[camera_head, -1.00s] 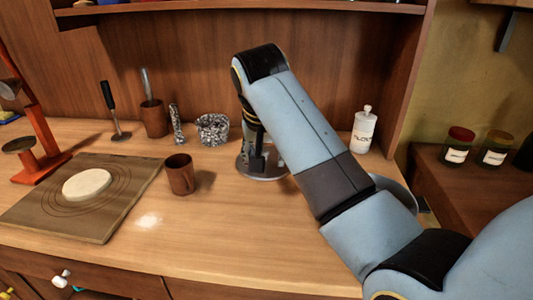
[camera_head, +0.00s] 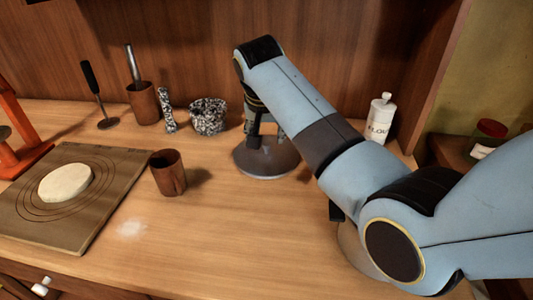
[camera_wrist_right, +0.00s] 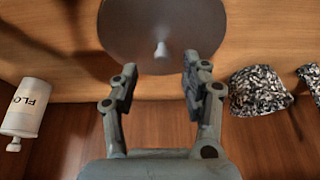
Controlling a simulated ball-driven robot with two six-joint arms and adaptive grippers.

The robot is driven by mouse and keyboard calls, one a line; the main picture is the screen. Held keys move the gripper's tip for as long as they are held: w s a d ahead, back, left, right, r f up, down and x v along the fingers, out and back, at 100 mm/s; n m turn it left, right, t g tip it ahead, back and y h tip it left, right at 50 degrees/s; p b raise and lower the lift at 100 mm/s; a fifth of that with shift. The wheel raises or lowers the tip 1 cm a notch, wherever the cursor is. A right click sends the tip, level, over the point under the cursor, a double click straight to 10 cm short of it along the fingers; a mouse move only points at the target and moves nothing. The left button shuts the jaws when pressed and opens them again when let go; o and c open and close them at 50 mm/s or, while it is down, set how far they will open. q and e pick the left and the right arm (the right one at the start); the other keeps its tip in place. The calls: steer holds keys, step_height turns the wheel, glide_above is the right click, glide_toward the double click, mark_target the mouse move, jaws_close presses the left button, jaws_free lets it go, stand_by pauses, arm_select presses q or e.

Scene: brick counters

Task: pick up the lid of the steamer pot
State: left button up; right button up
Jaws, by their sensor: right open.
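The lid (camera_head: 265,167) is a round grey disc lying on the wooden counter, partly hidden by my right gripper in the head view. In the right wrist view the lid (camera_wrist_right: 140,25) fills the top middle, with its small pale knob (camera_wrist_right: 161,50) toward me. My right gripper (camera_head: 256,140) is right above the lid and points down. In the wrist view its two fingers (camera_wrist_right: 160,75) are apart, with the knob in line with the gap between them and nothing held. My left gripper is out of view.
A brown cup (camera_head: 168,174), a speckled mortar (camera_head: 208,118) and a brown tool holder (camera_head: 143,103) stand to the left. A white flour bottle (camera_head: 380,119) stands to the right. A dough board (camera_head: 100,205) lies at left. The counter's front middle is clear.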

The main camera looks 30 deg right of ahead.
mark_target(266, 144)
steer(key=x, duration=0.4)
steer(key=shift+w+a+r, duration=0.1)
steer(key=shift+w, duration=0.15)
steer(key=c, duration=0.4)
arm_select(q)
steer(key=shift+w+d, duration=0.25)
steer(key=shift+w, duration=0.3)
arm_select(e)
jaws_close()
